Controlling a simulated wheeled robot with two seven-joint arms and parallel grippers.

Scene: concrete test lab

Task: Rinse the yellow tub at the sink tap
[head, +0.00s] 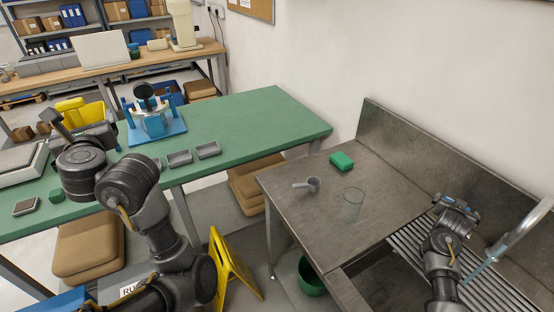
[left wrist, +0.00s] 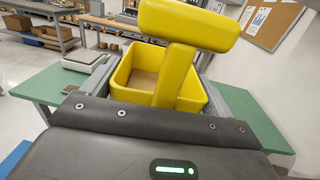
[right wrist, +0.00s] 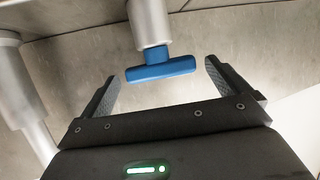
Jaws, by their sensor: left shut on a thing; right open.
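The yellow tub (head: 92,112) is over the far left of the green table in the head view. In the left wrist view the tub (left wrist: 203,95) has a thick yellow handle, and brown shows inside it. My left gripper (head: 88,132) is shut on the tub. Whether the tub touches the table is unclear. My right gripper (head: 455,208) is by the steel back wall. In the right wrist view it is open, with the blue tap handle (right wrist: 160,70) between and just beyond its fingertips.
A grey scoop (head: 308,185), a clear glass (head: 352,204) and a green sponge (head: 341,161) stand on the steel counter. A yellow floor sign (head: 232,268) stands between table and counter.

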